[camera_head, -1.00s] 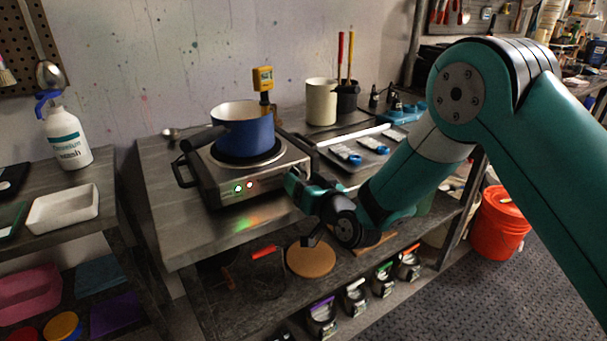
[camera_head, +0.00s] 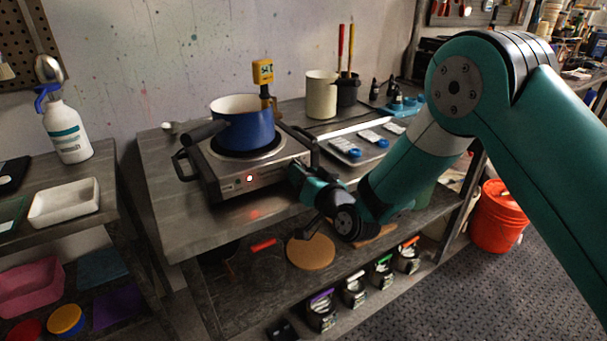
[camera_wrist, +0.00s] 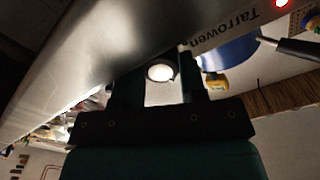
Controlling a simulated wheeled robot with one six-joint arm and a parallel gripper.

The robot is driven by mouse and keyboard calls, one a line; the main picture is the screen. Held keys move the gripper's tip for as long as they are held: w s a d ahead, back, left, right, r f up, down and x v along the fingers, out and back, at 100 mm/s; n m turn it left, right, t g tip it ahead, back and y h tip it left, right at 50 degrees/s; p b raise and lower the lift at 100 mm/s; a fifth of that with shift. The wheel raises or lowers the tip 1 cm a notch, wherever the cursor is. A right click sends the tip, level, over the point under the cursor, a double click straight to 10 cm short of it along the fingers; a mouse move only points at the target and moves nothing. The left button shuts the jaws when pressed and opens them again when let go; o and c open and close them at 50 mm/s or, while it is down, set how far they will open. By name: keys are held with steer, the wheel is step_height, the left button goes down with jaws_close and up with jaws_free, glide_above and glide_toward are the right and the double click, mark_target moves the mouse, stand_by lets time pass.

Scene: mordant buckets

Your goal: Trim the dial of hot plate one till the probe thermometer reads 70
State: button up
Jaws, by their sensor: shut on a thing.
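Hot plate one (camera_head: 225,185) stands on the bench with the blue pot (camera_head: 250,130) on its ring. The yellow probe thermometer (camera_head: 262,72) stands upright behind the pot; its figures are too small to read surely. My gripper (camera_head: 297,170) is at the right end of the hot plate's front panel, shut on the dial, which it hides in the head view. In the wrist view my gripper's fingers (camera_wrist: 158,85) reach the metal panel (camera_wrist: 110,50), with a pale round shape between them. A red light (camera_head: 250,178) glows on the panel; the green one is dark.
The pot's handle (camera_head: 206,132) sticks out to the left. A tray (camera_head: 352,150) with blue-topped items lies right of the hot plate, near my arm. A cream canister (camera_head: 321,95) stands behind. The bench front left of my gripper is clear.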

steer(key=shift+a+m+p, duration=0.1)
steer(key=shift+m+p, duration=0.85)
steer(key=shift+m, duration=1.65)
steer(key=o, duration=0.9)
